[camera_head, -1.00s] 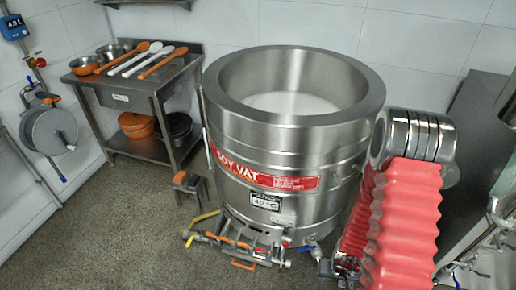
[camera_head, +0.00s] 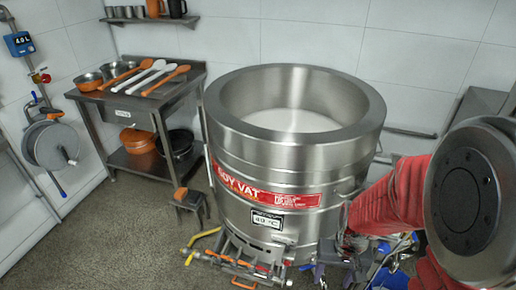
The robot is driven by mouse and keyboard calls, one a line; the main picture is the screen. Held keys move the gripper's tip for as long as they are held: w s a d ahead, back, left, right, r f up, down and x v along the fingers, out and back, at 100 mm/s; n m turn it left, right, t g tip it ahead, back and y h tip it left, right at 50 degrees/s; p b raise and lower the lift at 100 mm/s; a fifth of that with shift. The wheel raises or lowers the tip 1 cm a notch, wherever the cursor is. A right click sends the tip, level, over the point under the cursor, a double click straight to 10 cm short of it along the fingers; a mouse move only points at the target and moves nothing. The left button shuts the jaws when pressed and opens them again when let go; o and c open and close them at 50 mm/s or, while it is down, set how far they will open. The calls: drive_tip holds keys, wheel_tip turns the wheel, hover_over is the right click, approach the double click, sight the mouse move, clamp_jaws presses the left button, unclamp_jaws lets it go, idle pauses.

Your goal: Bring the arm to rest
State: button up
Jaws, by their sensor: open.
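My arm (camera_head: 392,205), in a red ribbed sleeve with a large round metal joint, fills the right of the view. My gripper (camera_head: 333,270) is small and dark at the sleeve's far end, low beside the vat's right foot. It is open, and I see nothing held in it. The steel soy vat (camera_head: 262,165) stands upright in the middle, with a red label and pale liquid inside. The gripper overlaps the vat's lower right side in the picture; I cannot tell whether they touch.
Pipes and valves with orange and blue handles (camera_head: 243,262) run along the vat's foot. A steel side table (camera_head: 140,104) with bowls and paddles stands at the left. A hose reel (camera_head: 56,146) hangs on the left wall. The speckled floor (camera_head: 120,240) at the front left is clear.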

drive_tip(key=s+a+r+t, duration=0.1)
drive_tip(key=r+t, duration=0.1)
drive_tip(key=r, duration=0.6)
drive_tip(key=s+a+r+n+t, duration=0.1)
drive_tip(key=s+a+r+t, duration=0.1)
drive_tip(key=r, duration=0.6)
drive_tip(key=s+a+r+n+t, duration=0.1)
drive_tip(key=s+r, duration=0.1)
drive_tip(key=r, duration=0.7)
drive_tip(key=shift+a+t+h, duration=0.3)
drive_tip(key=shift+a+t, duration=0.05)
drive_tip(key=shift+t, duration=0.05)
